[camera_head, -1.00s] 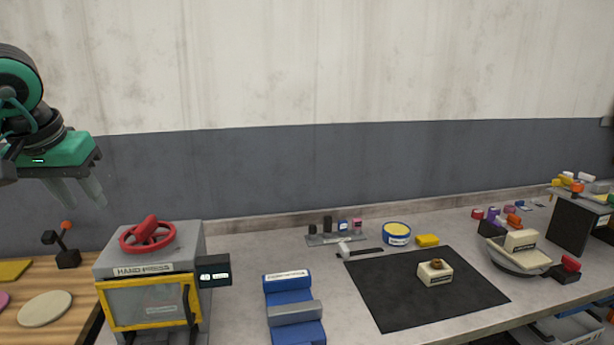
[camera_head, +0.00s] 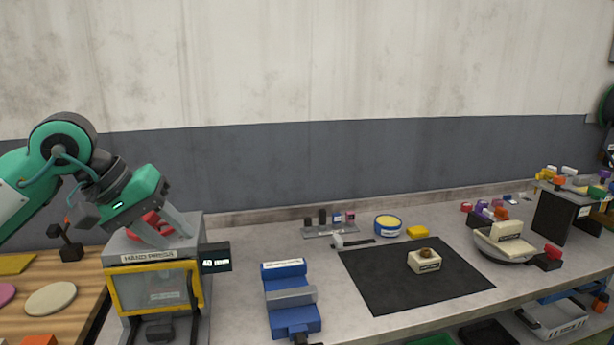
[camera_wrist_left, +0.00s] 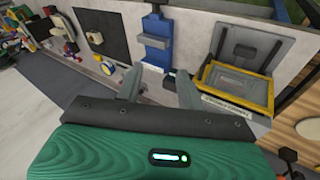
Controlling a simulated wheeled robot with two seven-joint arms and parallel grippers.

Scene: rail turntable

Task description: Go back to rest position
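My left gripper (camera_head: 168,232) is over the hand press, in front of its red handwheel (camera_head: 143,224). Its two grey fingers are apart with nothing between them. Only a green and dark piece of what looks like my right arm shows at the right edge. The right gripper cannot be made out.
A blue fixture (camera_head: 290,318) stands right of the press. A black mat (camera_head: 390,285) holds a cream block (camera_head: 425,262). A scale (camera_head: 500,250) and a dark stand (camera_head: 560,222) are farther right. A wooden board (camera_head: 85,270) lies at left. The air above the bench is clear.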

